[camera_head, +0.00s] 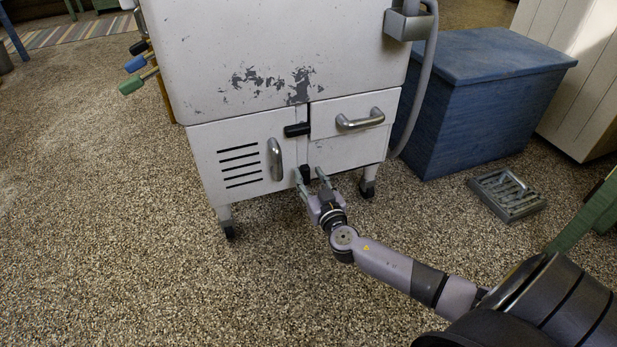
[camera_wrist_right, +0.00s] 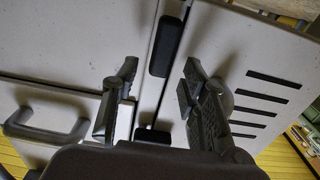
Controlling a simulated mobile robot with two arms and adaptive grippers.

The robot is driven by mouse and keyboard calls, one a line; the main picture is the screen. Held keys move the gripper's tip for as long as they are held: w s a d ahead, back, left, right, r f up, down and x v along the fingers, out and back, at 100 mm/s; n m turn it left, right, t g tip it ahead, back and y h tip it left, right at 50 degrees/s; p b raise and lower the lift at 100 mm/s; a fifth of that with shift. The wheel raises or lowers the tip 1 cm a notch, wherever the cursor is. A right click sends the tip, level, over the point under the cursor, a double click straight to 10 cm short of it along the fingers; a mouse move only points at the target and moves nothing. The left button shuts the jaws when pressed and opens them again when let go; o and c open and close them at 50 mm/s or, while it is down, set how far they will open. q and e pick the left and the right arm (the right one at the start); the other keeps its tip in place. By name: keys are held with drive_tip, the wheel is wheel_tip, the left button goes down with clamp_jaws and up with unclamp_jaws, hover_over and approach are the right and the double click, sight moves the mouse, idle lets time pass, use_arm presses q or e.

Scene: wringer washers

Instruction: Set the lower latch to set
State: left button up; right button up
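The lower latch (camera_head: 305,174) is a small black bar low on the seam between the vented door and the right panel of the white washer cabinet. It stands roughly upright along the seam, and it shows in the right wrist view (camera_wrist_right: 171,46), which sees the cabinet upside down. My right gripper (camera_head: 310,181) is open and empty in front of the latch, its fingers on either side of the seam. In the wrist view the fingers (camera_wrist_right: 160,72) frame the seam, with the latch just beyond their tips. I cannot tell whether they touch anything. My left gripper is not in view.
The black upper latch (camera_head: 297,130) lies horizontally above, partly hidden in the wrist view. A drawer with a metal handle (camera_head: 360,120) is right of the seam; the door handle (camera_head: 274,160) is left. A blue chest (camera_head: 480,100) and floor grate (camera_head: 508,194) stand right. Floor at left is clear.

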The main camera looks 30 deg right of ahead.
drive_tip(key=shift+w+d, duration=0.2)
drive_tip(key=shift+w, duration=0.45)
drive_tip(key=shift+c, duration=0.4)
clamp_jaws()
